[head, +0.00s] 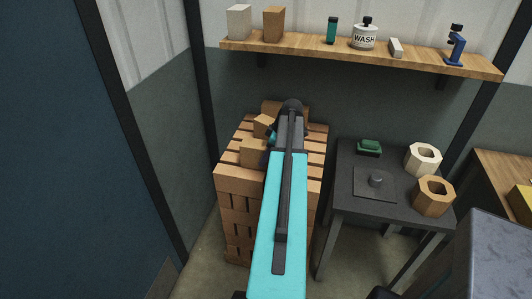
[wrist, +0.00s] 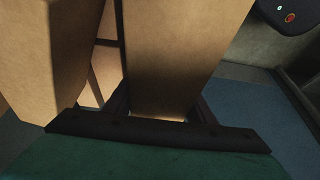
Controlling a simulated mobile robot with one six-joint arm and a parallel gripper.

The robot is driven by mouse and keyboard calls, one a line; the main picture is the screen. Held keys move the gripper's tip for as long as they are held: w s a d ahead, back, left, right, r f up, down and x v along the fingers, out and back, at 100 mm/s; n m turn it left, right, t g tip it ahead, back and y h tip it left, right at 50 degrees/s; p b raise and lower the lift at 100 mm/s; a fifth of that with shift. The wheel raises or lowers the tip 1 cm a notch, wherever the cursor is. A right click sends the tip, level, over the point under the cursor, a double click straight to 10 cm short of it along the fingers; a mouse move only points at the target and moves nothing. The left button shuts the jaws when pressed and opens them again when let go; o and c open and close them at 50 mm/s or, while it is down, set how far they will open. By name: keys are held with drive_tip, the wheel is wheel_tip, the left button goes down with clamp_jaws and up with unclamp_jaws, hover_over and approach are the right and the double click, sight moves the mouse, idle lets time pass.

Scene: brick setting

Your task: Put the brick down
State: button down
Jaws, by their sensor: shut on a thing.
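In the wrist view my gripper (wrist: 160,112) is shut on a tan brick (wrist: 178,55), with a dark finger on each side of it. Another tan brick (wrist: 38,55) is close on the left. In the head view my gripper (head: 271,135) is over the brick stack (head: 240,185), mostly hidden by my turquoise arm. A tilted brick (head: 262,124) is at the gripper, and a lower brick (head: 253,153) lies on top of the stack. I cannot tell whether the held brick touches the stack.
A dark table (head: 345,205) to the right holds a green object (head: 369,147), a cream hollow block (head: 422,160) and a tan one (head: 434,196). A wooden shelf (head: 400,58) on the back wall holds blocks, bottles and a WASH jar (head: 364,35).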

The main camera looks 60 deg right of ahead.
idle(0.3)
drive_tip(key=c, duration=0.8)
unclamp_jaws()
drive_tip(key=shift+f, duration=0.1)
drive_tip(key=shift+b+v, duration=1.2)
drive_tip(key=shift+v, duration=4.95)
drive_tip(key=shift+w+a, duration=0.1)
